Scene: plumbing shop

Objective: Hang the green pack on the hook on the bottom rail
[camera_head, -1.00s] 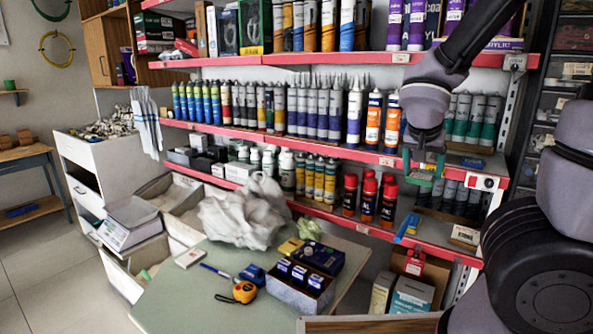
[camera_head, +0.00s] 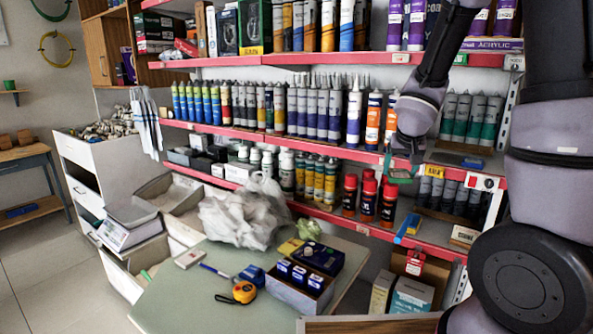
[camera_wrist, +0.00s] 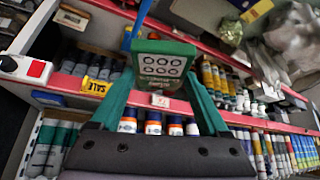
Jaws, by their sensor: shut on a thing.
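The green pack (camera_head: 398,176) is in my gripper (camera_head: 403,162), in front of the shelves at the right, between the middle and bottom rails in the picture. In the wrist view my gripper (camera_wrist: 162,75) has its two green fingers at the sides of the pack (camera_wrist: 161,62), whose pale card shows several dark rings. The bottom rail (camera_head: 340,221) is a red shelf edge below the pack. A blue strip (camera_head: 404,230) stands at this rail; it also shows in the wrist view (camera_wrist: 138,22). I cannot make out the hook clearly. The pack appears apart from the rail.
Red-capped cans (camera_head: 368,197) stand on the bottom shelf left of the pack. The middle rail (camera_head: 345,149) carries a yellow sale tag (camera_head: 433,171) and a red-and-white square (camera_head: 482,182). A table (camera_head: 190,300) with a box and tape measure stands in front.

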